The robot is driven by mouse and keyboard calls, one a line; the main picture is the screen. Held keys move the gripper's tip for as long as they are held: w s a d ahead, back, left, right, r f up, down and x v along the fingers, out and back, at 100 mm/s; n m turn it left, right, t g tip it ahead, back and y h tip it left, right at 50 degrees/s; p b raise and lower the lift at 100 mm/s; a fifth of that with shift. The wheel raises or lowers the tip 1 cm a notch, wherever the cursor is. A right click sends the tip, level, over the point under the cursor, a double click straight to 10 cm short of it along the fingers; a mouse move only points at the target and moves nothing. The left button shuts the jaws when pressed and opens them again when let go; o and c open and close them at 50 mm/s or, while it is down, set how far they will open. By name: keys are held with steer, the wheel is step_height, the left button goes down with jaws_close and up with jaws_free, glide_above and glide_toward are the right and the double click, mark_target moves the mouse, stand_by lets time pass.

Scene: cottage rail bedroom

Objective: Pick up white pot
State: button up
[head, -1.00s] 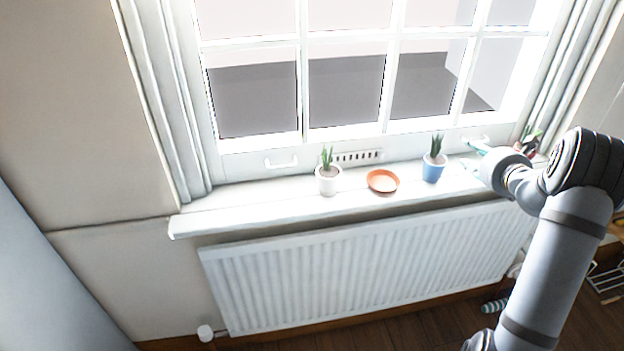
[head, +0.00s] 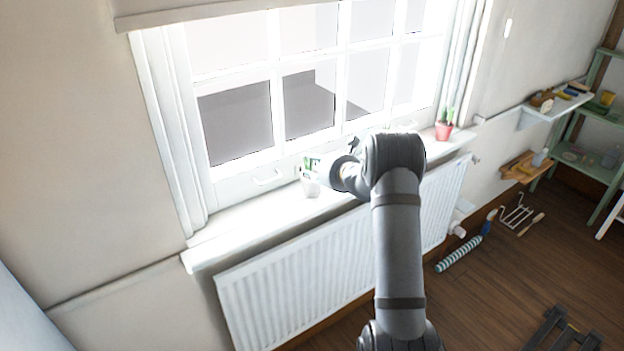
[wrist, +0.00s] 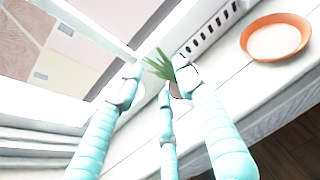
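The white pot (head: 311,188) stands on the windowsill in the head view, with a green plant in it partly hidden by my gripper. My gripper (head: 322,167) is right at the pot, reaching in from the right. In the wrist view the plant's green leaves (wrist: 160,66) show between the tips of my pale blue fingers (wrist: 162,82). The fingers are spread apart around the plant. The pot itself is mostly hidden there by the fingers, so contact is not clear.
An orange saucer (wrist: 276,38) lies on the sill to the right in the wrist view. A red pot (head: 443,131) with a plant stands at the sill's far right end. The window (head: 235,120) is close behind, and a radiator (head: 290,285) is below the sill.

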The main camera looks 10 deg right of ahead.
mark_target(309, 161)
steer(key=p+x, duration=0.2)
steer(key=x, duration=0.2)
steer(key=shift+w+r, duration=0.1)
steer(key=shift+w+a+f, duration=0.15)
steer(key=shift+w+f, duration=0.1)
steer(key=shift+w, duration=0.15)
steer(key=shift+c, duration=1.2)
jaws_close()
steer(key=shift+r, duration=0.1)
